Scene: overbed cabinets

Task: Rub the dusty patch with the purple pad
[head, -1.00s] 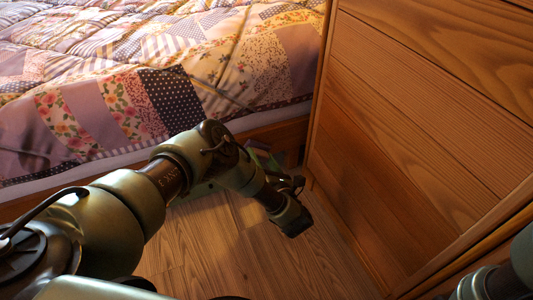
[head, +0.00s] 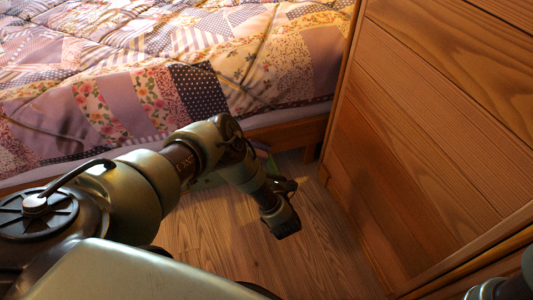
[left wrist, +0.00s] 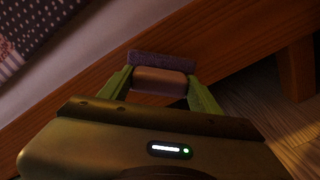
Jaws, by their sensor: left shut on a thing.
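The purple pad (left wrist: 162,62) shows in the left wrist view, with a smooth brownish block (left wrist: 165,82) on its near side. My left gripper (left wrist: 163,78) has its green fingers shut on this block, one at each side. The pad is held near the wooden side rail of the bed; I cannot tell whether it touches anything. In the head view the pad is not visible, and my left arm bends down beside the bed and hides most of the gripper. I cannot make out a dusty patch in either view. My right gripper is not in view.
A bed with a patchwork quilt (head: 140,95) fills the upper left, on a wooden frame (head: 290,132). A tall wooden cabinet (head: 420,130) stands at the right. Bare plank floor (head: 220,240) lies between them, around my left arm.

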